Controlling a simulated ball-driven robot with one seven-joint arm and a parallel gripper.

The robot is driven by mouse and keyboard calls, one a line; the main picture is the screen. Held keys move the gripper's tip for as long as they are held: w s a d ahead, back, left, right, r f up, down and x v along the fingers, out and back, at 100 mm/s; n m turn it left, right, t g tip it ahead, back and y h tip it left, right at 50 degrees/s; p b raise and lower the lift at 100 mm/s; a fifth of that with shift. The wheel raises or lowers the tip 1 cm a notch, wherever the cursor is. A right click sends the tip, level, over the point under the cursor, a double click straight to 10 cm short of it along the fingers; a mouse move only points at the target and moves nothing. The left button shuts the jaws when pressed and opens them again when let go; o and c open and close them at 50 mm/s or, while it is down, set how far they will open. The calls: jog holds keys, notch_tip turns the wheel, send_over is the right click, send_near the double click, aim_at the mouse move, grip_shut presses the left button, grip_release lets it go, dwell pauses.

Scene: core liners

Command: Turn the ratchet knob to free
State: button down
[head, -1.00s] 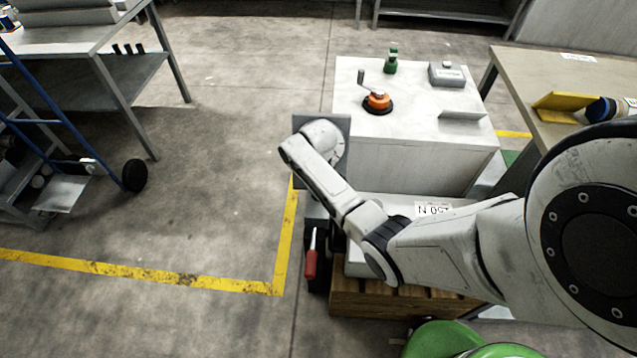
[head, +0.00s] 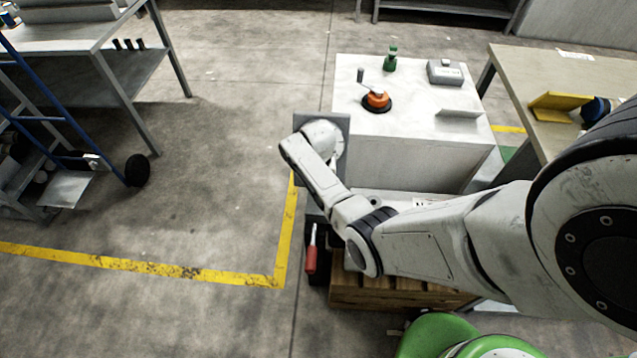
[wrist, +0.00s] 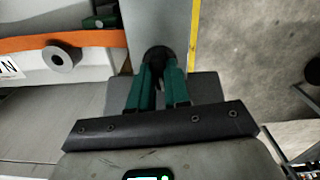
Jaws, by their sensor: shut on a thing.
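In the wrist view the ratchet knob (wrist: 157,55) is a dark round knob on a pale grey upright strip. My gripper (wrist: 158,76) has two green fingers, one on each side of the knob, with their tips closed against it. The fingers cover the knob's near part, and no marking on it can be read. In the head view my arm's far end is over a grey plate (head: 342,123) at the left of the white-topped bench; the fingers and knob are hidden there.
An orange strap (wrist: 75,40) with a round grey boss (wrist: 62,57) lies left of the knob. The white-topped bench (head: 420,140) carries an orange crank device (head: 376,100), a green bottle (head: 390,62) and a grey box (head: 445,73). Open floor lies left of the yellow line (head: 284,230).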

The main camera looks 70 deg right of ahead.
jog(key=shift+m, duration=0.6)
jog(key=c, duration=1.1)
grip_release()
jog(key=shift+r, duration=0.1)
notch_tip(320, 180, up, 11)
jog(key=shift+f+p, duration=0.2)
jog(key=shift+p, duration=0.25)
jog(key=s+a+r+n, duration=0.1)
jog(key=s+a+n, duration=0.3)
jog(key=a, duration=0.4)
jog(key=s+a+r+n, duration=0.1)
jog(key=s+a+n, duration=0.4)
jog(key=a, duration=0.4)
jog(key=s+a+r+n+t, duration=0.1)
jog(key=s+a+n, duration=0.3)
jog(key=a, duration=0.4)
jog(key=shift+s+a+r, duration=0.15)
jog(key=shift+s+r, duration=0.4)
jog(key=shift+s, duration=0.3)
